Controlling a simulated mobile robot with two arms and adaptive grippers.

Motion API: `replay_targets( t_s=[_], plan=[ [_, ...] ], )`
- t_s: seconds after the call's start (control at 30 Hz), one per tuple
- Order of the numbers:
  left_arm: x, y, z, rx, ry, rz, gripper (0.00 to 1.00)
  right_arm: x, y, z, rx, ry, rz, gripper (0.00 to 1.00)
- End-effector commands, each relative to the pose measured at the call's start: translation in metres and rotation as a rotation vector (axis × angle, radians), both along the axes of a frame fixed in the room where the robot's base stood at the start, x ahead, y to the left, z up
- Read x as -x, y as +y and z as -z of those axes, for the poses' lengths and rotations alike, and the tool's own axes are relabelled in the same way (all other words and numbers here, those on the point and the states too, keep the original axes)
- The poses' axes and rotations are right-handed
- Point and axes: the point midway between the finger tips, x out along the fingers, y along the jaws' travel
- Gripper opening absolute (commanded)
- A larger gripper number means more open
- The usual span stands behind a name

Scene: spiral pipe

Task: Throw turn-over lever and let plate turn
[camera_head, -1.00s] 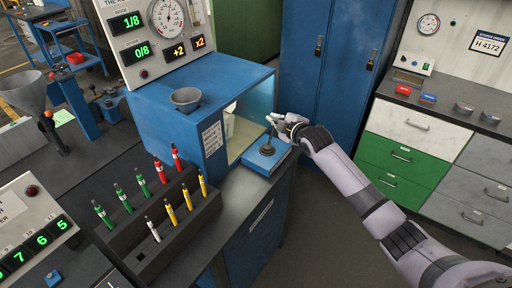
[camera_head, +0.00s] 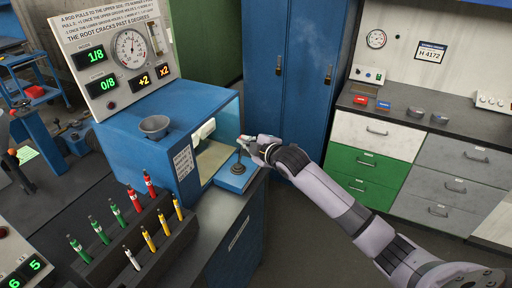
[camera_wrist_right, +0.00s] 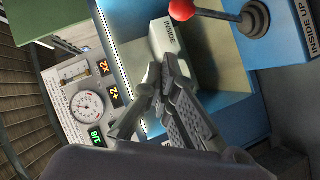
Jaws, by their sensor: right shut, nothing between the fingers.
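The turn-over lever stands on a blue block at the right end of the blue box (camera_head: 140,140). In the head view its dark base (camera_head: 238,169) and thin shaft show, with the top beside my right gripper (camera_head: 247,143). In the right wrist view the lever's red ball knob (camera_wrist_right: 182,10) and black base (camera_wrist_right: 254,18) are at the upper right, apart from the fingers. My right gripper (camera_wrist_right: 168,72) is shut and empty, in front of the box's open side. A white piece marked "INSIDE" (camera_wrist_right: 165,40), perhaps the plate, shows inside the box. My left gripper is out of view.
A blue locker (camera_head: 285,80) and drawers (camera_head: 370,165) stand behind my right arm.

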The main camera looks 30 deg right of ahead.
Motion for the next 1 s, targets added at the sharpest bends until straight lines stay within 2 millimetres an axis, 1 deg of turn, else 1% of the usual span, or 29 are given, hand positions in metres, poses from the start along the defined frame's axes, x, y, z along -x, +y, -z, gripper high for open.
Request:
replay_targets(
  t_s=[0.03,0.1,0.27,0.33,0.4,0.63,1.0],
  plan=[
    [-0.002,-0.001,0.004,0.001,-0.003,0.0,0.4,0.009,-0.001,-0.001,0.003,-0.001,-0.003,0.0],
    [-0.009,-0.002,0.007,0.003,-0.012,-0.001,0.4,0.019,-0.003,-0.004,0.003,0.0,-0.001,0.0],
    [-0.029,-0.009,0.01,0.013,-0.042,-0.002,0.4,0.039,-0.006,-0.012,0.003,-0.001,-0.002,0.0],
    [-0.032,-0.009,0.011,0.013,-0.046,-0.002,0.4,0.045,-0.007,-0.014,0.002,0.0,-0.001,0.0],
    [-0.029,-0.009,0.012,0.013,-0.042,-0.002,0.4,0.049,-0.008,-0.016,0.001,0.0,0.0,0.0],
    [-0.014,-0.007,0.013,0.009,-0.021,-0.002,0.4,0.053,-0.008,-0.018,0.0,0.001,0.0,0.0],
    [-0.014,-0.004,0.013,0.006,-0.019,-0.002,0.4,0.053,-0.008,-0.018,0.0,0.001,0.0,0.0]
  ],
)
